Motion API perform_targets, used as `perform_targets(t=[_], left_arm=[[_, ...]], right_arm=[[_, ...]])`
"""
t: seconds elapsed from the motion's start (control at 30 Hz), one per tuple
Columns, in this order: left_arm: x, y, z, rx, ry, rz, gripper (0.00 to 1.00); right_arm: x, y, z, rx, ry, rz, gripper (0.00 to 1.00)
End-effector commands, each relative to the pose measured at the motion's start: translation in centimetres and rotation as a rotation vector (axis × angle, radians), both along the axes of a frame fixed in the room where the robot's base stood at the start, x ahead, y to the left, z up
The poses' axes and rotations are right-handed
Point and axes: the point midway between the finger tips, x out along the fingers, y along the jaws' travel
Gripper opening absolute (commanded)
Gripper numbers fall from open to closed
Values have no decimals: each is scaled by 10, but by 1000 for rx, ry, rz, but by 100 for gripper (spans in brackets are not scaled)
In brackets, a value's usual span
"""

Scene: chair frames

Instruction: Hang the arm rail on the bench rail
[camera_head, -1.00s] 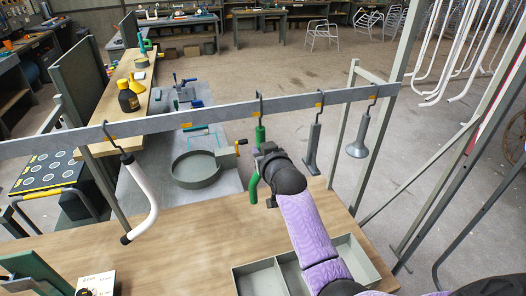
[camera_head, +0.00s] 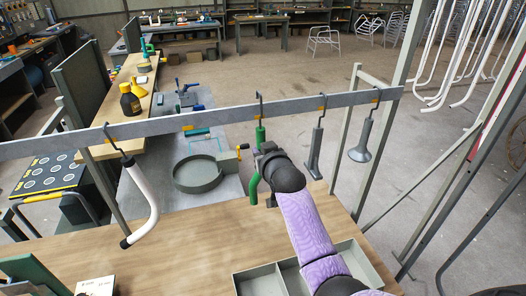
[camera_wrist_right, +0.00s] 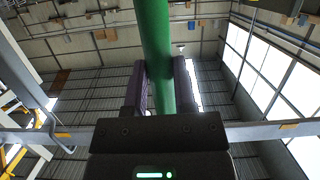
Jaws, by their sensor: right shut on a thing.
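The grey bench rail (camera_head: 220,122) crosses the head view, with several dark hooks and orange marks along it. The green arm rail (camera_head: 261,135) is upright, with a dark hook above it at the bench rail; I cannot tell whether the hook bears on it. My right gripper (camera_head: 266,160) is shut around the arm rail's middle, just below the bench rail. In the right wrist view the green tube (camera_wrist_right: 155,40) runs between the fingers (camera_wrist_right: 160,85). My left gripper is not in view.
A white arm rail (camera_head: 145,195) hangs at left. Two grey parts, a slim one (camera_head: 314,152) and a flared one (camera_head: 361,142), hang at right. Below are a wooden bench top (camera_head: 190,245), a grey divided tray (camera_head: 262,281) and a round grey dish (camera_head: 198,174).

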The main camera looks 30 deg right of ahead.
Motion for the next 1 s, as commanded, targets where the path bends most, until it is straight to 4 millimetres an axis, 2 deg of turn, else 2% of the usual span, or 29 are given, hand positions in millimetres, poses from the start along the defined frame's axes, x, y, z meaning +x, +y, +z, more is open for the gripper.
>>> perform_targets(t=[1.0], left_arm=[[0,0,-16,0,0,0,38]], right_arm=[[0,0,-21,0,0,0,0]])
